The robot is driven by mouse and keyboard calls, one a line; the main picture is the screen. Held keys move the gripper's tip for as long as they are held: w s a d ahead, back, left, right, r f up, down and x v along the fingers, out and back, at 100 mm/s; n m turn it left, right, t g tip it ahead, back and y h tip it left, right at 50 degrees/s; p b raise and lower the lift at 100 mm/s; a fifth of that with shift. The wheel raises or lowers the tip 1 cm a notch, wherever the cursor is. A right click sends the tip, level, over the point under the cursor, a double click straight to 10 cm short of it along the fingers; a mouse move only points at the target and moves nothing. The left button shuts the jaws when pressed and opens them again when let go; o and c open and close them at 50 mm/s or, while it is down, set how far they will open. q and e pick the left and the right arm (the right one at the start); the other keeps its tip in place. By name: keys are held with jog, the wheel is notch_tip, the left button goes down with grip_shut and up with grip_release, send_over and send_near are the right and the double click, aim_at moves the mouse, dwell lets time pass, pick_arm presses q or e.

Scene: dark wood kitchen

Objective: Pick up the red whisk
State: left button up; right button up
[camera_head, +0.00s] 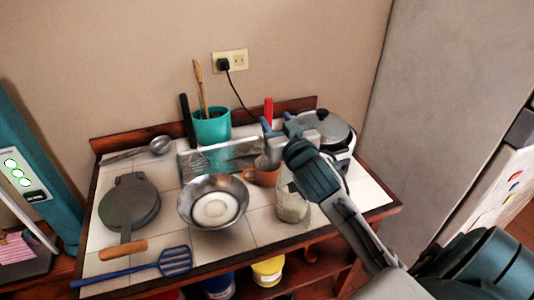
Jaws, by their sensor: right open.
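A red upright handle (268,108), likely the red whisk's, stands at the back of the tiled counter (105,232). Its lower part is hidden behind my right gripper, so I cannot see the whisk's wires. My right gripper (278,127) is open, with its fingers just in front of and around the line of the red handle. I cannot tell whether they touch it. My left gripper is not in view.
A teal pot (212,128) with utensils, a metal bowl (213,203), an orange mug (264,173), a glass jar (293,207), a waffle iron (129,205), a blue spatula (174,261) and a round-lidded appliance (325,126) crowd the counter. A wall outlet (238,61) is behind.

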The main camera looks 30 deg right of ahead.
aim_at(269, 111)
jog(key=p+x, duration=0.2)
jog(key=x, duration=0.5)
jog(key=shift+w+r+p, duration=0.15)
jog(key=shift+w+p, duration=0.1)
jog(key=shift+p, duration=0.15)
jog(key=shift+w+d+f, duration=0.15)
jog(key=shift+w+f, duration=0.05)
jog(key=shift+w, duration=0.3)
jog(key=shift+s, duration=0.1)
jog(key=shift+c, duration=0.3)
grip_shut()
